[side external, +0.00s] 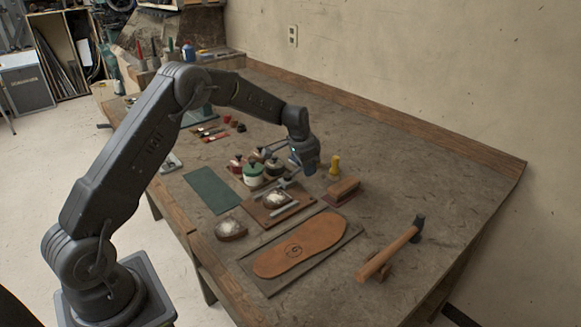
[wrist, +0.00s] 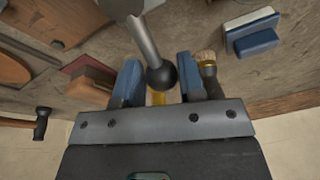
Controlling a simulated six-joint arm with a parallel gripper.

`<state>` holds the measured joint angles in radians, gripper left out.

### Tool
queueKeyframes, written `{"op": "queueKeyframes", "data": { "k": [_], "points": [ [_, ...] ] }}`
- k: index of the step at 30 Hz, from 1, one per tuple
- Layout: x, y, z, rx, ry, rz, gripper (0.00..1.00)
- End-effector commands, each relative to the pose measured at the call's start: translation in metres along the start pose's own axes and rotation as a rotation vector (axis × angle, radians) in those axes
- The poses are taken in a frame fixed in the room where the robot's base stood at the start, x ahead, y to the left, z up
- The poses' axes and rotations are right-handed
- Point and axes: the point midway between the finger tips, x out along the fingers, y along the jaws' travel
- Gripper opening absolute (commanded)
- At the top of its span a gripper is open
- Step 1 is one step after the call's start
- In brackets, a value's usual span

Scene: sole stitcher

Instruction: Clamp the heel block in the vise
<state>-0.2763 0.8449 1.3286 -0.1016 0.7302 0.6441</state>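A brown heel block (side external: 277,201) with a pale top sits on a brown board beside a grey metal bar (side external: 284,211) in the side view; these look like the vise, but I cannot tell whether the bar touches the block. A second heel-shaped piece (side external: 231,230) lies to the left on the bench. My gripper (side external: 302,165) is low, behind and right of the board. In the wrist view my gripper (wrist: 160,82) has its blue-padded fingers apart, on either side of a metal rod's dark ball end (wrist: 162,76). Contact with the ball is unclear.
A leather sole (side external: 300,245) lies on a dark mat in front. The bench's right rear is clear.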

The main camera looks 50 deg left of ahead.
Motion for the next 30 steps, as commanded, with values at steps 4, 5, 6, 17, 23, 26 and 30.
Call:
{"op": "queueKeyframes", "data": {
  "k": [4,5,6,17,23,26,30],
  "points": [
    [0.000,0.003,0.000,0.001,0.000,0.000,0.36],
    [0.000,0.004,0.000,0.001,0.000,0.000,0.36],
    [-0.001,0.005,0.000,0.001,0.000,0.000,0.36],
    [-0.002,0.019,0.001,0.000,0.000,0.000,0.36],
    [-0.002,0.019,0.001,0.000,0.000,0.000,0.37],
    [-0.002,0.019,0.001,0.000,0.000,0.000,0.47],
    [-0.002,0.019,0.001,0.000,0.000,0.000,0.55]
  ]
}}
